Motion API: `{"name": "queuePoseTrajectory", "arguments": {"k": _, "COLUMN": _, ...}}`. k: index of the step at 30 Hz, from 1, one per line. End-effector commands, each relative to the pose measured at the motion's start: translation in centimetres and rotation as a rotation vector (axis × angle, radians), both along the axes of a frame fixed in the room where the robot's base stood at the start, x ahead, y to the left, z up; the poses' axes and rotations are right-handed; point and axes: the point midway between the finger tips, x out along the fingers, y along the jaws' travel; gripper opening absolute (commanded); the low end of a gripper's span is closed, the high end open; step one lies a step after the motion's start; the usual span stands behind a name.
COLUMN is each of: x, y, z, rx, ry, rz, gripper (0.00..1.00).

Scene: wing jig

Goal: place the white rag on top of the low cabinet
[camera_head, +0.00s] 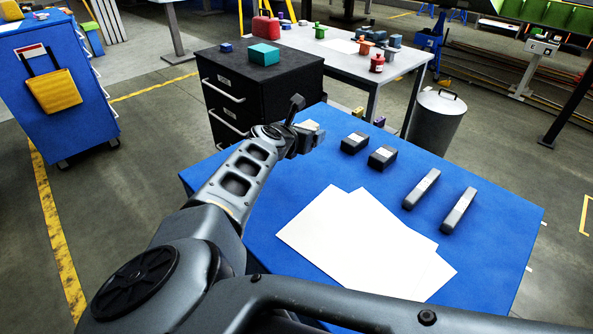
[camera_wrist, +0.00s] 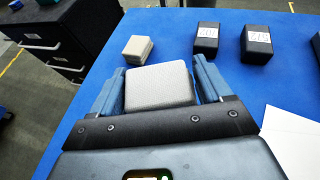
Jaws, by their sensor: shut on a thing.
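My gripper (camera_wrist: 158,74) is shut on a pale, folded, textured pad that looks like the white rag (camera_wrist: 158,88); its two blue-grey fingers press on its left and right sides. In the head view my gripper (camera_head: 303,138) is over the far left part of the blue table, and the arm hides much of the held rag. The low cabinet (camera_head: 228,112) is black with white-handled drawers and stands beyond the table's far left edge. It also shows at the upper left of the wrist view (camera_wrist: 38,42). A teal box and a small blue block lie on its top.
A small beige folded stack (camera_wrist: 137,48) lies on the blue table (camera_head: 470,262) just beyond my gripper. Two black boxes (camera_head: 382,157), two dark bars (camera_head: 421,189) and white sheets (camera_head: 340,235) lie there too. The cabinet's near top is clear around the teal box (camera_head: 264,54).

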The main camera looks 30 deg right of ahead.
Motion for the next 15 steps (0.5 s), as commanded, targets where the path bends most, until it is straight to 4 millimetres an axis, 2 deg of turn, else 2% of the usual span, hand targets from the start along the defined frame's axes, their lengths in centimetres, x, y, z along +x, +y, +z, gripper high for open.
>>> {"name": "queuePoseTrajectory", "arguments": {"k": 3, "x": 0.4, "y": 2.6, "z": -1.6, "rx": -0.002, "ry": 0.003, "rz": 0.007, "gripper": 0.43}}
{"name": "queuePoseTrajectory", "arguments": {"k": 9, "x": 0.8, "y": 6.4, "z": -3.9, "rx": -0.002, "ry": 0.002, "rz": 0.004, "gripper": 0.43}}
{"name": "queuePoseTrajectory", "arguments": {"k": 15, "x": 1.0, "y": 8.2, "z": -5.0, "rx": 0.0, "ry": 0.0, "rz": 0.0, "gripper": 0.43}}
